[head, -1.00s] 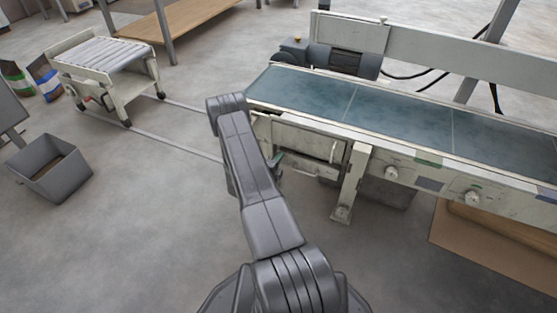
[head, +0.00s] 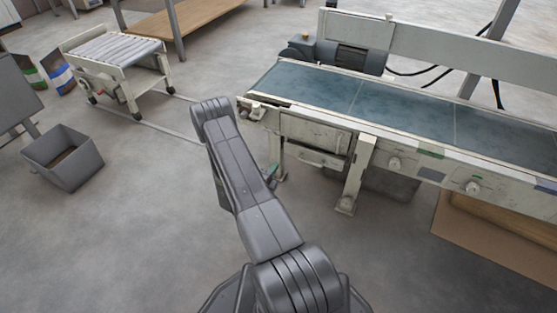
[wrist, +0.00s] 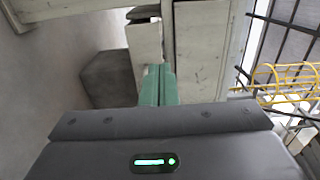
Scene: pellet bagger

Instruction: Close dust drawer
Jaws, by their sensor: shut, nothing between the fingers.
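The dust drawer (head: 320,158) is a pale, low front under the near end of the conveyor, below a scuffed off-white panel (head: 314,132). I cannot tell for sure how far out it stands. My gripper (head: 277,178) is mostly hidden behind my forearm in the head view, low beside the left end of the conveyor frame and left of the drawer. In the wrist view, the green fingers of my gripper (wrist: 158,84) are shut together and empty. They point toward pale machine panels (wrist: 202,45); contact cannot be made out.
The conveyor (head: 400,105) runs off to the right, with a support leg (head: 354,178) right of the drawer. A grey bin (head: 65,158) and a roller cart (head: 117,65) stand at the left. The floor in front is mostly clear.

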